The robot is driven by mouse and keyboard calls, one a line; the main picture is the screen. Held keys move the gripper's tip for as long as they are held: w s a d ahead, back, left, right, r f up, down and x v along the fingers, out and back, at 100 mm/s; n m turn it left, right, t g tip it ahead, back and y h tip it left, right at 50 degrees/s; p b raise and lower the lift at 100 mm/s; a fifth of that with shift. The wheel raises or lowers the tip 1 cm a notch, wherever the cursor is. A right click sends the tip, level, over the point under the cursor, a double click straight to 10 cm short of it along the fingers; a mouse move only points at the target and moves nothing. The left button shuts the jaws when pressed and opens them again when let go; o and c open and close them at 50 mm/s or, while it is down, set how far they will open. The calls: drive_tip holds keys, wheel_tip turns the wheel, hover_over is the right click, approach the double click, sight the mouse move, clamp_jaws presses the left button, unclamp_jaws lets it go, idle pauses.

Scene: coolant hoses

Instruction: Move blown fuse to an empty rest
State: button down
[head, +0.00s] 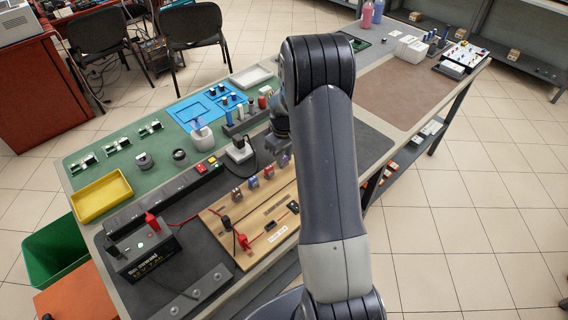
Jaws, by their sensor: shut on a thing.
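My gripper (283,151) is at the far edge of the wooden board (217,228), partly hidden behind my own arm. It is shut on a small piece, seemingly the fuse (284,160), which shows as a small purplish patch below the fingers. Whether the fuse touches the board is too small to tell. Small coloured blocks stand in a row to its left: a red and blue one (268,172), another (253,182) and a brownish one (237,194). I cannot tell which places are empty rests. My arm hides the board's right part.
A black power unit (146,252) with red and black leads stands left of the board. The brown mat (416,88) at right is mostly clear.

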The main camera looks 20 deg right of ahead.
drive_tip(key=c, duration=0.8)
unclamp_jaws()
drive_tip(key=shift+r+p, duration=2.8)
drive_tip(key=shift+r, duration=1.65)
